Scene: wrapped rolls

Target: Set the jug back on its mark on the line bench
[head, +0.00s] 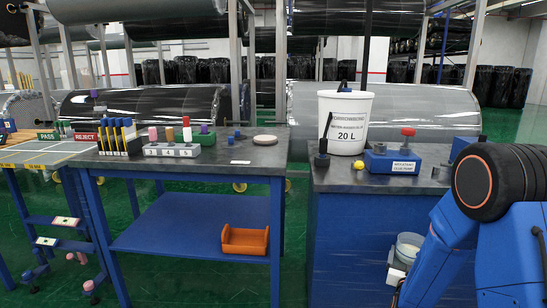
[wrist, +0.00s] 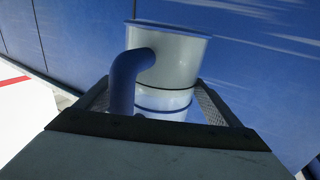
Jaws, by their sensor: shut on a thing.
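The jug (wrist: 180,62) is a pale, translucent vessel with a blue band and a blue handle. In the wrist view it sits between the two fingers of my gripper (wrist: 155,103), which is shut on it. In the head view the jug (head: 411,243) hangs roughly upright at the lower right, beside the blue front of the right-hand bench and below its top. My arm hides part of it there. The line bench (head: 215,180) has a grey top at the centre left.
On the line bench stand a grey block with coloured pegs (head: 173,149) and a rack of blue-and-yellow tools (head: 117,139). The bench's front right is mostly clear. The right-hand bench holds a white 20 L bucket (head: 345,110) and a blue box (head: 392,161). A gap separates the benches.

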